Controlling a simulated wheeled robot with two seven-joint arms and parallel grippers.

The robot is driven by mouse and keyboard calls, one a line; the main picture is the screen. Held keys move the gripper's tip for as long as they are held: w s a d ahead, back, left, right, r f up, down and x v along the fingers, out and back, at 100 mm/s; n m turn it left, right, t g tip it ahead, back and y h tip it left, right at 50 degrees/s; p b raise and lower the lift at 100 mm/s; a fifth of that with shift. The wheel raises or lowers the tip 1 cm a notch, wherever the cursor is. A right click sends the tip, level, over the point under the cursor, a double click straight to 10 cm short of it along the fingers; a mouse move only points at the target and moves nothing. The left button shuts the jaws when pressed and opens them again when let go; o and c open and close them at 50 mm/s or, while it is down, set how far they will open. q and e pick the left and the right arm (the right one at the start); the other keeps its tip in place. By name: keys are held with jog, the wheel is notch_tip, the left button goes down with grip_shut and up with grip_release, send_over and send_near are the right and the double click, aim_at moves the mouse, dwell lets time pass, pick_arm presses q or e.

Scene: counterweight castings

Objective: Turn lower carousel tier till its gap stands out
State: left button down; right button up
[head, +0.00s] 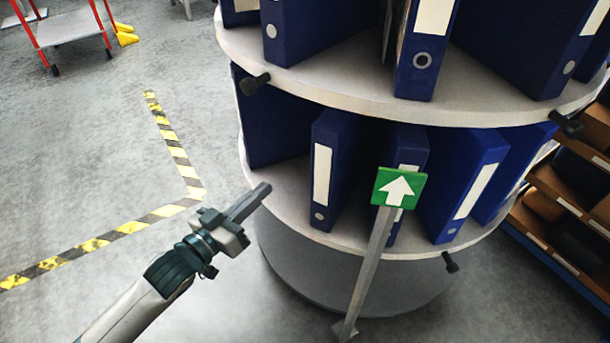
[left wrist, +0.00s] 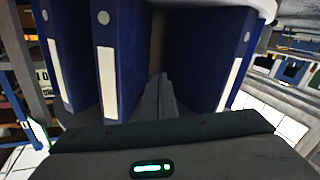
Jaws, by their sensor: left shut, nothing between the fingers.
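The carousel's lower tier (head: 281,203) is a round pale shelf carrying several dark blue binders (head: 335,170) with white labels. A dark peg (head: 450,262) sticks out from its rim at the front right. A green sign with a white up arrow (head: 399,187) stands on a grey post in front of the tier and hides part of a binder. My left gripper (head: 262,190) is shut and empty, its tips by the tier's left edge. In the left wrist view, the shut fingers (left wrist: 158,95) point at a dark space between binders (left wrist: 118,60); contact cannot be told.
The upper tier (head: 310,82) overhangs with more binders and dark pegs (head: 254,83). Shelving with bins (head: 560,190) stands close at the right. Yellow-black floor tape (head: 180,165) and a red-framed cart (head: 70,27) are at the left. The floor left of the carousel is open.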

pick_arm(q)
jog(key=n, duration=0.4)
jog(key=r+n+h+b, duration=0.1)
jog(key=n, duration=0.4)
jog(key=s+n, duration=0.1)
jog(key=n, duration=0.4)
jog(key=shift+r+g+h, duration=0.3)
jog(key=shift+g, duration=0.1)
pick_arm(e)
jog(key=v, duration=0.3)
jog(key=shift+w+a+r, duration=0.1)
jog(key=shift+a+r, duration=0.15)
jog(key=shift+r, duration=0.05)
pick_arm(q)
jog(key=w+d, duration=0.6)
jog(key=d, duration=0.3)
jog(key=shift+d, duration=0.35)
pick_arm(e)
jog(key=shift+d, duration=0.15)
pick_arm(q)
jog(key=shift+w, duration=0.1)
jog(key=shift+d, duration=0.1)
pick_arm(e)
jog(key=shift+r, duration=0.1)
